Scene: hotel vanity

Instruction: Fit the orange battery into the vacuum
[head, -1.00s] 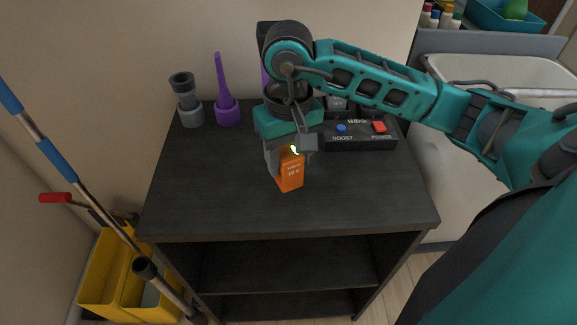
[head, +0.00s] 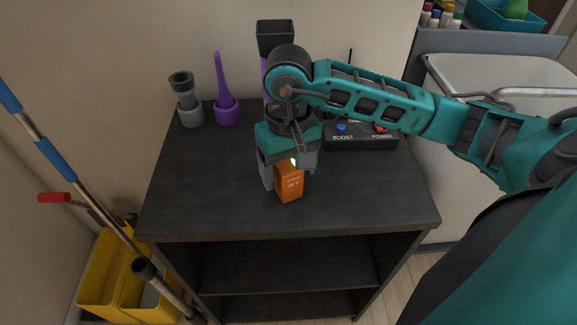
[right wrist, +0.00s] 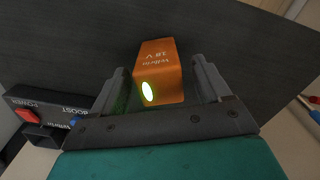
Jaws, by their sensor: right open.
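The orange battery (head: 289,186), marked 18 V, is on the dark tabletop below my right gripper (head: 287,170). The right wrist view shows the battery (right wrist: 157,62) between the two fingers of my open right gripper (right wrist: 160,88), with a gap on each side. A bright yellow-green spot shows on its near end. A black unit (head: 352,143) with a blue BOOST button and a red POWER button lies behind and to the right, partly hidden by my right arm. It looks like the vacuum's body. My left gripper is not seen.
A grey nozzle (head: 190,104) and a purple crevice tool (head: 227,104) stand at the back left. A purple part with a dark square top (head: 276,38) stands behind my gripper. The front of the tabletop (head: 220,210) is clear. Poles and a yellow bucket (head: 105,268) are at left.

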